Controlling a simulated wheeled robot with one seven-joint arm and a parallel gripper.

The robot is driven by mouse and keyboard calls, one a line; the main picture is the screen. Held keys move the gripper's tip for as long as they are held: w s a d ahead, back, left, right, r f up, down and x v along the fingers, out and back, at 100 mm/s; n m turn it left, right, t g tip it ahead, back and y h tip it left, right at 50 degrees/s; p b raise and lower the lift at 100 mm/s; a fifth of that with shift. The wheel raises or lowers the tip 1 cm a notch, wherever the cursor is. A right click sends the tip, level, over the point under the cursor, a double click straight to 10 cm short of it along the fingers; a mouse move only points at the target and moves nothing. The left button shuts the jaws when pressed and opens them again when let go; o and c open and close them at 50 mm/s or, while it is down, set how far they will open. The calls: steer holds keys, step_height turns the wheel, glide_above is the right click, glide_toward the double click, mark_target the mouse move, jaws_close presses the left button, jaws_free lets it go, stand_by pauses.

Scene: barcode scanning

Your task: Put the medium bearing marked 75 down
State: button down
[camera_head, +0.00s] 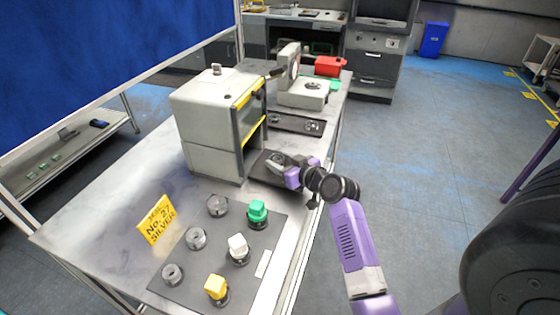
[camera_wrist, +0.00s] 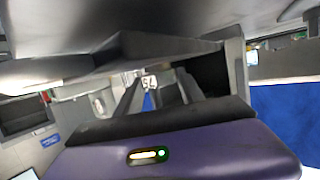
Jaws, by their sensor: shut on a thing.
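My gripper (camera_head: 281,161) is low over a dark plate (camera_head: 262,169) in front of the grey box-shaped machine (camera_head: 212,130). In the wrist view the two fingers of my gripper (camera_wrist: 155,92) point away from the camera. A small pale piece with a dark mark (camera_wrist: 149,81), likely the medium bearing, shows between them. The mark is too small to read. In the head view the bearing is mostly hidden by the gripper, and I cannot tell whether it touches the plate.
A dark mat (camera_head: 262,288) at the table's front holds several grey rings (camera_head: 196,238) and green, white and yellow capped pieces. A yellow sign (camera_head: 157,220) stands beside it. A grey device (camera_head: 302,91) stands behind. The table's left part is clear.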

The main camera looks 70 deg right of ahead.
steer(key=shift+f+b, duration=0.15)
steer(key=shift+b, duration=0.15)
steer(key=c, duration=0.7)
jaws_free()
